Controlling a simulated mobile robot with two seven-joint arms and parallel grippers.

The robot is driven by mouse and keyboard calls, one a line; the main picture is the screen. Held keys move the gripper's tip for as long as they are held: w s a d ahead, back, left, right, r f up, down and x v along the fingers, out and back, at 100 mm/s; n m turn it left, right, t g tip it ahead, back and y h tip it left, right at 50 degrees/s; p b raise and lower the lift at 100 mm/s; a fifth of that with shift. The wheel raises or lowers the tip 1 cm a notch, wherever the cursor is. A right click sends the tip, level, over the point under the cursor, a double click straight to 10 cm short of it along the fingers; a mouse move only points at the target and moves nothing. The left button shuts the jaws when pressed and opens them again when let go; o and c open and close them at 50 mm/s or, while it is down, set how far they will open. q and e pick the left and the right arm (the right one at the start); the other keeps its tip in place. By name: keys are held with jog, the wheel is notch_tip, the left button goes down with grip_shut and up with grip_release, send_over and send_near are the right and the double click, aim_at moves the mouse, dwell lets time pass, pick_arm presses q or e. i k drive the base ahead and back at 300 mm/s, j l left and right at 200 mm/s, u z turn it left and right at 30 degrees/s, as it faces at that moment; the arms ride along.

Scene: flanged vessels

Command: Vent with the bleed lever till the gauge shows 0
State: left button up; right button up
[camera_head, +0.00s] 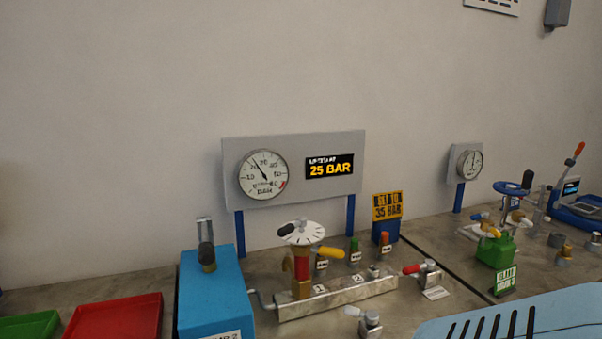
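The large round gauge (263,175) sits on a grey panel (210,190). Its dark needle points up and left, well away from the low end of the scale, around the twenties. A display (330,166) beside it reads 25 BAR. I cannot read which label marks the bleed lever. Neither gripper is in view.
A blue box (213,290) with a dark-handled valve stands left of the manifold (340,295). Red (115,315) and green (30,325) trays lie further left. A yellow sign (387,206) reads 35 BAR. A smaller gauge (469,163) and a green block (496,250) are at right.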

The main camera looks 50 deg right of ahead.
aim_at(429, 265)
jog(key=z, duration=2.4)
